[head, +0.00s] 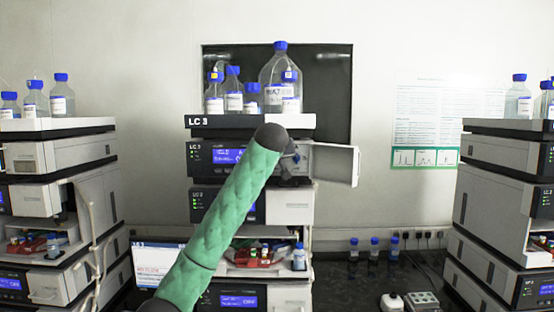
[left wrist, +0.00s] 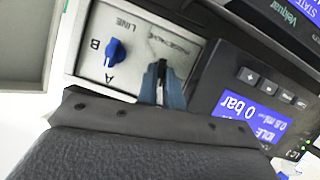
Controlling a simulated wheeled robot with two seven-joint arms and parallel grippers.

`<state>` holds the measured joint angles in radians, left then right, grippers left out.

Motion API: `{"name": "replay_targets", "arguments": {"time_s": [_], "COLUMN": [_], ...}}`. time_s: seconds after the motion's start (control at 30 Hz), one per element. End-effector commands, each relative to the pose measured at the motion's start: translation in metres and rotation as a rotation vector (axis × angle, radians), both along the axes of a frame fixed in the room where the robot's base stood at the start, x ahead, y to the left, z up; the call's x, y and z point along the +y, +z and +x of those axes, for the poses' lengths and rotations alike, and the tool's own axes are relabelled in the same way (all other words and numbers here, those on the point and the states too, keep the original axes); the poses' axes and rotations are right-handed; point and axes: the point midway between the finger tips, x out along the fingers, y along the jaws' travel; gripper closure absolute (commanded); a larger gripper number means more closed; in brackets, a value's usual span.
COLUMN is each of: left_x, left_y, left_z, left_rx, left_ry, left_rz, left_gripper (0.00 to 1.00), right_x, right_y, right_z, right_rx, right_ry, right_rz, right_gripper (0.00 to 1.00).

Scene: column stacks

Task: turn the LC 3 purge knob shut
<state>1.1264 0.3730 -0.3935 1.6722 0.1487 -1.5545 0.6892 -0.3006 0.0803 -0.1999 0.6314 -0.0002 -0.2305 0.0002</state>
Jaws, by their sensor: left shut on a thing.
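The LC 3 pump module (head: 215,156) is in the upper middle of the head view, with its front door (head: 335,163) swung open to the right. My left arm, in a green sleeve, reaches up to it. My left gripper (head: 290,163) is at the opened panel, partly hidden by the wrist. In the left wrist view my left gripper (left wrist: 161,84) is shut on a small dark knob (left wrist: 161,68), mostly hidden between the fingers. Its turn angle cannot be told. A blue selector knob (left wrist: 114,51) marked A, B and LINE sits beside it, apart from the fingers. My right gripper is not in view.
The pump display (left wrist: 251,118) reads 0 bar and idle. Bottles (head: 281,85) stand in the tray (head: 250,122) on top of the stack. Other stacks stand left (head: 60,160) and right (head: 500,170). The open door limits room to the right.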

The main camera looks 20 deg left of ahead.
Motion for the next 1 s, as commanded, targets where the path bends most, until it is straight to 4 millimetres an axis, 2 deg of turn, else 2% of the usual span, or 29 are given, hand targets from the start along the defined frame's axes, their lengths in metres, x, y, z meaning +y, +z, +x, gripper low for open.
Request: {"name": "replay_targets", "arguments": {"time_s": [0.3, 0.93, 0.97, 1.0], "left_x": [-0.003, -0.003, -0.003, -0.003], "left_y": [-0.004, -0.005, -0.005, -0.005], "left_z": [0.001, 0.001, 0.001, 0.001], "left_rx": [0.047, 0.062, 0.062, 0.062], "left_ry": [-0.001, -0.002, -0.001, -0.001], "left_rz": [0.147, 0.191, 0.192, 0.191], "left_gripper": [1.00, 1.00, 0.88, 0.80], "right_x": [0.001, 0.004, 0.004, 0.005], "right_y": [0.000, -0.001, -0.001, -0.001], "right_z": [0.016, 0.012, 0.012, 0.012], "right_rx": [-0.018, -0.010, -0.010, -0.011], "right_ry": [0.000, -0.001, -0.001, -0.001], "right_rz": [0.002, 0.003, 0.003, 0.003], "right_gripper": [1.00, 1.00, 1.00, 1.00]}}
